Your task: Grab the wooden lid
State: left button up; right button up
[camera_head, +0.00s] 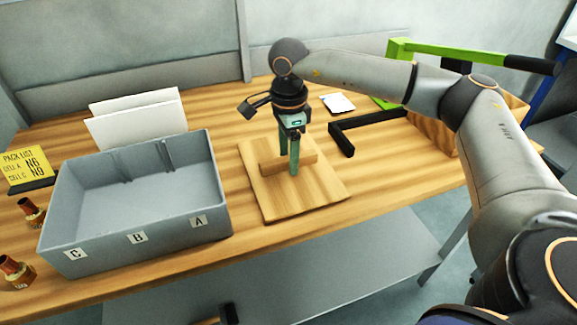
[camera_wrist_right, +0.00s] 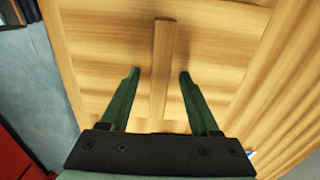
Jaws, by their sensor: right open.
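The wooden lid (camera_head: 310,196) is a flat square board with a raised bar handle (camera_head: 273,168) across it, and it lies on the table. My right gripper (camera_head: 289,160) points down over the lid, with its green fingers at the handle. In the right wrist view the lid (camera_wrist_right: 215,45) fills most of the picture. The narrow handle (camera_wrist_right: 164,45) runs between the two fingertips of the open gripper (camera_wrist_right: 160,73), with a gap on both sides. My left gripper is not seen.
A grey bin (camera_head: 148,243) with labels A, B and C stands left of the lid. White panels (camera_head: 138,120) stand behind it. A black angled bar (camera_head: 342,139), a white card (camera_head: 338,103) and a green-framed item (camera_head: 400,50) are at the right. Copper-coloured fittings (camera_head: 32,212) sit at far left.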

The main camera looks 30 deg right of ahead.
grip_shut()
dwell(0.3)
dwell(0.3)
